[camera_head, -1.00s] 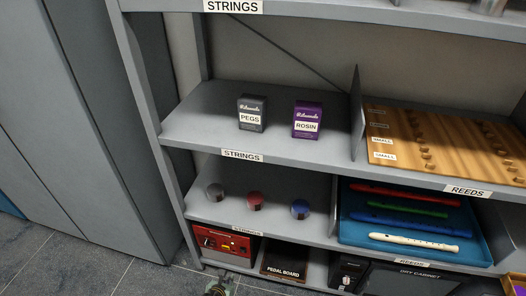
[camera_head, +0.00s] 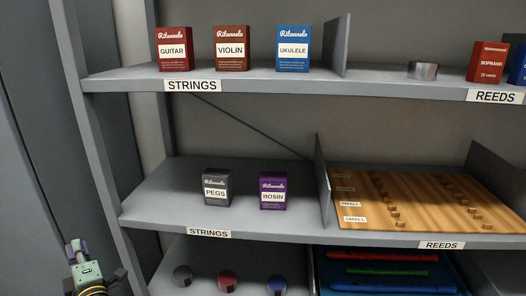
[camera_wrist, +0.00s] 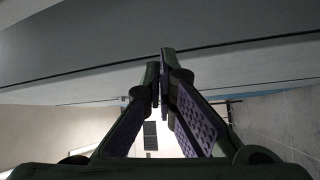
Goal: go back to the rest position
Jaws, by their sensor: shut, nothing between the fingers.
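My gripper (camera_head: 75,247) shows at the lower left edge of the head view, pointing up, in front of the grey panels left of the shelf. In the wrist view my gripper (camera_wrist: 159,78) has its two green fingers with purple pads brought together at the tips, with nothing held between them. Part of my arm below it is cut off by the bottom of the head view.
The grey shelf unit (camera_head: 150,80) holds guitar (camera_head: 173,50), violin (camera_head: 231,50) and ukulele (camera_head: 293,50) boxes on the upper shelf. Pegs (camera_head: 216,188) and rosin (camera_head: 272,192) boxes and a wooden board (camera_head: 430,195) stand below. Round tins sit lower down.

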